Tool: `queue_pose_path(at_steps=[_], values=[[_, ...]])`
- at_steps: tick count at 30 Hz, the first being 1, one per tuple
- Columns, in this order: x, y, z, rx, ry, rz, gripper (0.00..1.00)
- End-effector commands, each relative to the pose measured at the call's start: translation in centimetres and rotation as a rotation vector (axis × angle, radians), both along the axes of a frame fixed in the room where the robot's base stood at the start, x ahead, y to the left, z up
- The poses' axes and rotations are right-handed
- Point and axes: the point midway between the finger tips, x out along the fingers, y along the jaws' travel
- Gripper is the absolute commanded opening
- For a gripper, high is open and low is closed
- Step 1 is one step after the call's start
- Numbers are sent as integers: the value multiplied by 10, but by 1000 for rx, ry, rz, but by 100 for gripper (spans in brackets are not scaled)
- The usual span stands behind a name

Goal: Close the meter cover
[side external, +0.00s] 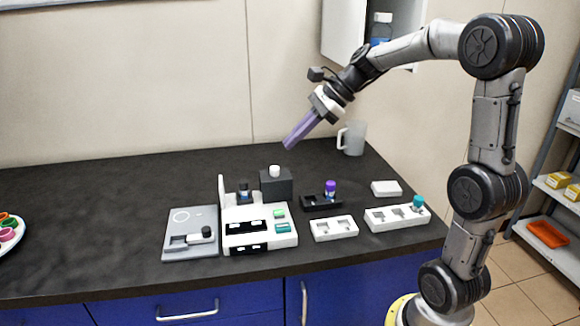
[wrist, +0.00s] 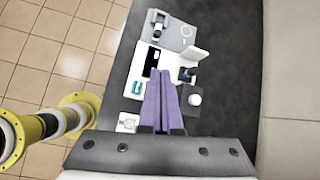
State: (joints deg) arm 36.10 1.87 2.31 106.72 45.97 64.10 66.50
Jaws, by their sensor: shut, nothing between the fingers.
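The white meter (side external: 262,240) stands on the dark bench, with black panels on its front and a green patch on top. A thin white panel that looks like its cover (side external: 221,191) stands upright at its back left, so the cover is open. In the wrist view the meter (wrist: 140,82) is partly hidden by my fingers, and the raised cover (wrist: 197,57) shows beyond them. My gripper (side external: 287,146) has long purple fingers, shut and empty, in the air above and behind the meter, clear of the cover. The fingers (wrist: 160,76) also show in the wrist view.
A grey plate device (side external: 190,216) adjoins the meter's left side. A dark block (side external: 276,187) with a white cap stands behind it. To the right are a black rack (side external: 316,203) with a purple-capped vial, white trays (side external: 335,230) and a mug (side external: 353,138). The bench's left is mostly clear.

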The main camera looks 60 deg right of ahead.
Motion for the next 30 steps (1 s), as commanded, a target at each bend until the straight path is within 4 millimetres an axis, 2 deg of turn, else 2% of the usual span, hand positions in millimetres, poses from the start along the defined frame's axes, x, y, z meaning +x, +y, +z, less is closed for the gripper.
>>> queue_pose_path(at_steps=[1,3,6,10,13,17,30], values=[[9,-33,-12,62,24,-91,0],[15,-72,-27,127,38,-187,0],[11,-120,-51,185,59,-291,0],[-5,-155,-77,228,94,-371,0],[-11,-165,-83,236,100,-396,0],[-7,-162,-88,234,99,-396,0],[43,-132,-145,234,101,-393,0]])
